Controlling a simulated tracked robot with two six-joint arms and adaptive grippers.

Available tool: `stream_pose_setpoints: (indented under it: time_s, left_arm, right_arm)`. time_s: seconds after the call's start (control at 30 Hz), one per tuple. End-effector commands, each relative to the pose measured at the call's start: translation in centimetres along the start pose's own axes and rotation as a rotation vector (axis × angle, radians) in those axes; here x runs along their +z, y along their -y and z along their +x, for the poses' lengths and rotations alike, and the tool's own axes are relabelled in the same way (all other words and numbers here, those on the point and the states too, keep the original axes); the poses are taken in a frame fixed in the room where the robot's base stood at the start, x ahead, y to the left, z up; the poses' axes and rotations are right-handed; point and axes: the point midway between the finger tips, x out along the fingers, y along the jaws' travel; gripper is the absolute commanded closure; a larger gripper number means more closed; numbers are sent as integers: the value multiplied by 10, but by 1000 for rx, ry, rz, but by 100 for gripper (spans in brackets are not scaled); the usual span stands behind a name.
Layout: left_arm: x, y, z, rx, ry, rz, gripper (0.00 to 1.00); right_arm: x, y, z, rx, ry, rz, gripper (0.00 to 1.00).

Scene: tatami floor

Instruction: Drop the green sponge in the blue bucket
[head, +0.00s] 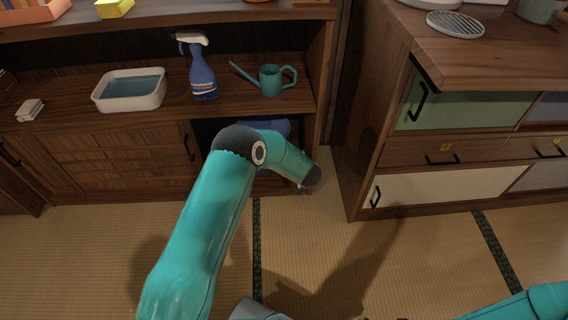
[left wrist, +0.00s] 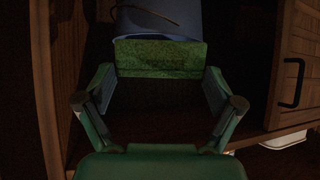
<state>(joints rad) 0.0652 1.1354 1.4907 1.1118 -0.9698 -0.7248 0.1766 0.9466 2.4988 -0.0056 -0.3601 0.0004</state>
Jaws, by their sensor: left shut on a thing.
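The green sponge (left wrist: 158,58) is in the left wrist view, held between the fingers of my left gripper (left wrist: 159,80), which is shut on it. The blue bucket (left wrist: 190,20) shows just beyond the sponge at the top of that view, with a dark handle across it. I cannot tell whether the sponge is over its opening. In the head view the bucket (head: 272,127) is in the open lower compartment of the shelf, mostly hidden by my left arm. The sponge is hidden there.
The shelf board above holds a white basin (head: 130,90), a blue spray bottle (head: 203,78) and a teal watering can (head: 270,80). Wooden cabinet doors (head: 120,160) flank the compartment on the left. A drawer cabinet (head: 440,150) stands to the right. Tatami in front is clear.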

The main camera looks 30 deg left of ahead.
Motion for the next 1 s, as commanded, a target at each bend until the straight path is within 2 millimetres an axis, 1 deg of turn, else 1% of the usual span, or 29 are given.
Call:
stream_pose_setpoints:
  time_s: [0.03,0.4,0.67,1.0]
  left_arm:
    - [-2,1,6,-1,-1,-3,22]
    - [-23,1,37,-1,-1,-3,22]
    - [-39,2,57,-2,-1,-3,22]
    - [-57,1,86,-2,-1,-3,22]
  right_arm:
    - [0,-1,3,0,0,0,16]
    - [0,-5,15,0,0,0,16]
    - [0,-4,12,0,0,0,16]
    - [0,-5,14,0,0,0,16]
